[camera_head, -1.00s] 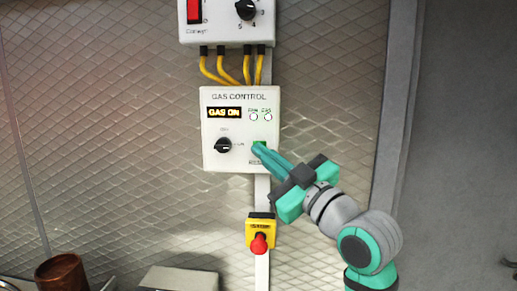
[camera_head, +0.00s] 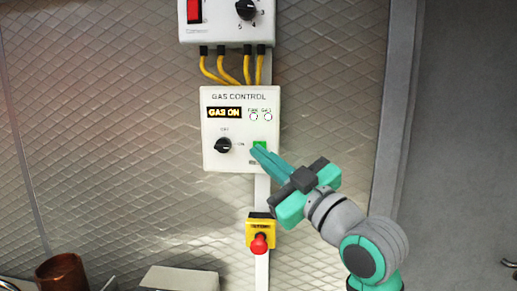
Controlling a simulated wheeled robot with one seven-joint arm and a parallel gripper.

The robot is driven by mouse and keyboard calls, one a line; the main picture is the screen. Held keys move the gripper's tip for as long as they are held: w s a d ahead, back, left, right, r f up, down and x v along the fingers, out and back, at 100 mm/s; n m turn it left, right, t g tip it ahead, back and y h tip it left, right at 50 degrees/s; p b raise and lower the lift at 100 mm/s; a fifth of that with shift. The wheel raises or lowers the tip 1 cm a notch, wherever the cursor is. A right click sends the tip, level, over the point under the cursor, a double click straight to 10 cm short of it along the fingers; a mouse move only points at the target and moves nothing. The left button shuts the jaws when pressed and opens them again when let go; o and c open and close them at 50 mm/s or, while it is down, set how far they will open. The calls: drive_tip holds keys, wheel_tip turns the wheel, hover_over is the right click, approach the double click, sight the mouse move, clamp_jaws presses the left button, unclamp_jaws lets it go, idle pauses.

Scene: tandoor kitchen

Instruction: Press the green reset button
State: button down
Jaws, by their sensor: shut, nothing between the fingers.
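The green reset button (camera_head: 260,144) sits at the lower right of the white gas control box (camera_head: 213,163) on the wall. Its upper part shows; the lower edge is partly covered by my fingertips. My gripper (camera_head: 256,152) is shut and empty, pointing up and left at the button from the lower right. I cannot tell whether the tips touch the button. The box's display (camera_head: 224,113) reads GAS ON. A black knob (camera_head: 223,146) is at the box's lower left.
A red emergency button on a yellow box (camera_head: 260,240) is mounted below. A white box with a red switch (camera_head: 194,11) and yellow cables (camera_head: 212,70) is above. A brown pot (camera_head: 62,272) and a grey box (camera_head: 180,279) stand at the bottom. The wall left is clear.

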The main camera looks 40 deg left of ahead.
drive_tip(key=shift+s+d, duration=0.45)
drive_tip(key=shift+s, duration=0.25)
drive_tip(key=shift+s+d, duration=0.4)
drive_tip(key=shift+s, duration=0.35)
drive_tip(key=shift+s+d, duration=0.45)
drive_tip(key=shift+s, duration=0.25)
drive_tip(key=shift+w, duration=0.1)
